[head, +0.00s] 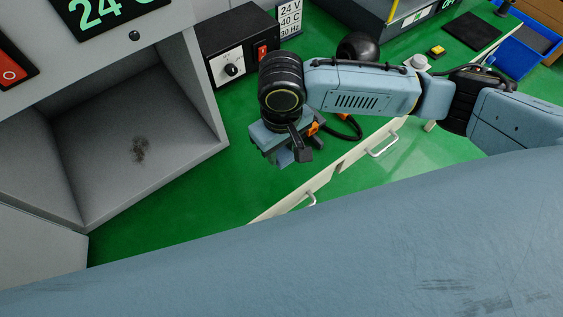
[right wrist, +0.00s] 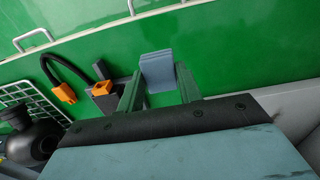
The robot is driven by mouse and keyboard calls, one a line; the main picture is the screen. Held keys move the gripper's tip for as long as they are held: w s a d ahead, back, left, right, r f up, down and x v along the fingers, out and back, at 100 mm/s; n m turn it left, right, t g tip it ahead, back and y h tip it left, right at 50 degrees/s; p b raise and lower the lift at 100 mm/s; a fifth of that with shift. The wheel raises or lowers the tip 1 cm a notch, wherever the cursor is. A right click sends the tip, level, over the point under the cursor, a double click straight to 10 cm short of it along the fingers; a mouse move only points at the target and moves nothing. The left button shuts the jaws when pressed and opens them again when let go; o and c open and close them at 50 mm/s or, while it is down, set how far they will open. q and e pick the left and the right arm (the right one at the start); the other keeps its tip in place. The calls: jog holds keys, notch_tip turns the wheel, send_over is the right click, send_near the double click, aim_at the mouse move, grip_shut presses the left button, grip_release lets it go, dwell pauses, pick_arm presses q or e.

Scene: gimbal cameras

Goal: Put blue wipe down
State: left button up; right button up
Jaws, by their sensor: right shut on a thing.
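The blue wipe (right wrist: 158,72) is a folded blue-grey piece between the fingertips of my right gripper (right wrist: 160,85) in the right wrist view. The gripper is shut on it and holds it over the green worktop. In the head view my right gripper (head: 287,152) points down over the green worktop (head: 222,197), right of the grey open chamber. The wipe shows only in part there, below the gripper. I cannot tell its height above the surface. My left gripper is in neither view.
A grey chamber (head: 130,150) with a dark smudge inside stands at left. A black control box (head: 232,60) with a knob stands behind my right gripper. A cable with orange connectors (right wrist: 66,92) lies near it in the right wrist view. Drawer handles (head: 383,146) line the bench front.

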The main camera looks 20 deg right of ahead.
aim_at(282, 152)
jog(key=shift+f, duration=1.2)
notch_tip(282, 152, down, 5)
jog(key=shift+w+r+b, duration=0.1)
jog(key=shift+r+b, duration=0.1)
jog(key=shift+b, duration=0.5)
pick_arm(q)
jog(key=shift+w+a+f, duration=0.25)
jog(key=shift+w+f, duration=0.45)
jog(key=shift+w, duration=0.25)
pick_arm(e)
jog(key=shift+f, duration=0.2)
jog(key=o, duration=1)
jog(key=shift+o, duration=0.2)
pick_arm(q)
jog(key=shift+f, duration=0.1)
pick_arm(e)
jog(key=shift+r, duration=0.1)
pick_arm(q)
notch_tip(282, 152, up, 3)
jog(key=p, duration=0.2)
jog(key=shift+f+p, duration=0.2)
jog(key=shift+p, duration=0.15)
pick_arm(e)
notch_tip(282, 152, up, 12)
jog(key=shift+r, duration=0.1)
